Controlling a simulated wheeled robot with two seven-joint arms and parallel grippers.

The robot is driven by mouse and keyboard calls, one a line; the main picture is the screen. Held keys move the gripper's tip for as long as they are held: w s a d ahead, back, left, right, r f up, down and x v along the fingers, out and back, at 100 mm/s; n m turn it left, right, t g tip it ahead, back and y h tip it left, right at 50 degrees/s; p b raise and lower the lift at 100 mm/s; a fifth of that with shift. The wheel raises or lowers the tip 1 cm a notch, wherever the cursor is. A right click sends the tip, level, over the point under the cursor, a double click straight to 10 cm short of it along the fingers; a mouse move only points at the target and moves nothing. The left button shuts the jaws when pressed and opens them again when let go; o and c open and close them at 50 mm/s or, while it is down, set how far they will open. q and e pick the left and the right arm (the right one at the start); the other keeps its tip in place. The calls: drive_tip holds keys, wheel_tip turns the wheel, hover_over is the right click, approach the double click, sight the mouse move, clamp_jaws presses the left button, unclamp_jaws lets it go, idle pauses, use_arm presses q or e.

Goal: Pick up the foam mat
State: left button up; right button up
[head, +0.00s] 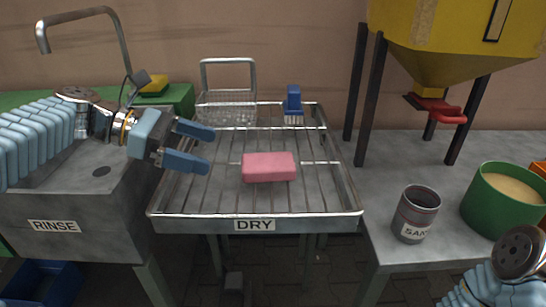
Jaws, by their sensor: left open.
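A pink block with rounded edges (269,167) lies flat on the bars of the metal drying rack (255,213) marked DRY. It is the only thing here that could be the foam mat; it looks thick for a mat. My left gripper (210,150) is open and empty, with blue fingers pointing right. It is over the left side of the rack, left of the pink block and apart from it. Of my right arm only a part shows at the lower right corner; its gripper is out of view.
A wire basket (228,107) and a blue brush (293,105) are at the rack's back. The RINSE sink (70,210) is at left. A grey can (415,213), a green tub (503,200) and a yellow hopper (455,45) stand at right. The rack's front is clear.

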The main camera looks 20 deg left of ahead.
sight(256, 161)
use_arm(q)
drive_tip(key=x, duration=0.6)
drive_tip(key=shift+d+f+b, duration=0.2)
drive_tip(key=shift+d+b, duration=0.05)
drive_tip(key=shift+b, duration=0.15)
drive_tip(key=x, duration=0.5)
drive_tip(key=shift+w+d+b, duration=0.25)
drive_tip(key=shift+w+b, duration=0.15)
drive_tip(key=shift+w, duration=0.15)
drive_tip(key=shift+c, duration=0.3)
drive_tip(key=c, duration=1)
